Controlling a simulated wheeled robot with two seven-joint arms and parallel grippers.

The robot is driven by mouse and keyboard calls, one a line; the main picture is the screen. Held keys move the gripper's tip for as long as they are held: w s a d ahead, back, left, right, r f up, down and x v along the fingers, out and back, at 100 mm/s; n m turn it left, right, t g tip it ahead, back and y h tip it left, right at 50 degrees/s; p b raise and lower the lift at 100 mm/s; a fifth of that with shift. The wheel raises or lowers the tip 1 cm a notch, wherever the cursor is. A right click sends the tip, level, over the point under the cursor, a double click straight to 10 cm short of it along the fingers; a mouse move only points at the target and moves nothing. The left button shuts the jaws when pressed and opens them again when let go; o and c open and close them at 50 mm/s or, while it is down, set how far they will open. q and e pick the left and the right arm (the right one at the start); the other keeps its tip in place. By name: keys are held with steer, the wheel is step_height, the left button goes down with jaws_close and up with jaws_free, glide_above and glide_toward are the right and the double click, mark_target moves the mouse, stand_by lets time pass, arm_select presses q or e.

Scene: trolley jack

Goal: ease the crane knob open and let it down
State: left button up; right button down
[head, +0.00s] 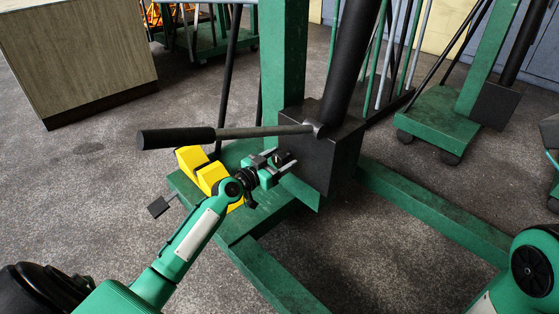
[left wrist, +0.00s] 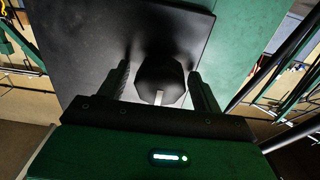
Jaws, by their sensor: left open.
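The crane has a green post (head: 284,60) and a black pump block (head: 322,145) at its foot. A small dark knob (head: 284,158) sticks out of the block's near left face. In the left wrist view the knob (left wrist: 160,82) is faceted and dark, with a light mark on its lower side. My left gripper (head: 280,163) is open, with one finger on each side of the knob. In the left wrist view gaps show between the knob and both fingers. My right gripper is not in view.
A black-gripped pump handle (head: 180,137) reaches left from the block, just above my left gripper. A wooden cabinet (head: 75,55) stands at the back left. Open floor (head: 370,260) lies right of the base.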

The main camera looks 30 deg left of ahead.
arm_select(q)
steer(key=c, duration=1)
